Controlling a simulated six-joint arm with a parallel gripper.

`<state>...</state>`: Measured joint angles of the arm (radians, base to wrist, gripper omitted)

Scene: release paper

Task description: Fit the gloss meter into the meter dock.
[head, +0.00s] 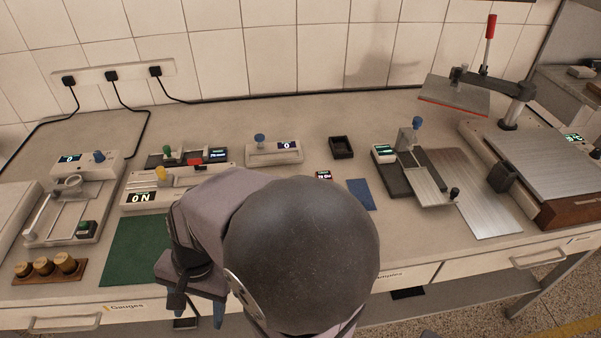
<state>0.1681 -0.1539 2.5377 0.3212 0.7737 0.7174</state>
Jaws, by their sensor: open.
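A small dark block with a lit display (324,175), which looks like the gloss meter, shows just beyond my arm; its lower part is hidden behind the arm. A black, square, open-topped holder (341,154), which looks like the meter dock, sits on the bench behind it and appears empty. My gripper (197,307) is open at the front edge of the bench, lower left of both, pointing down. Nothing shows between its fingers, though my arm covers much of that area.
A blue strip (361,194) lies right of the display block. A device with a tilted plate (425,180) stands further right, beside a metal sheet (485,205). A green mat (135,250) and several instruments fill the left.

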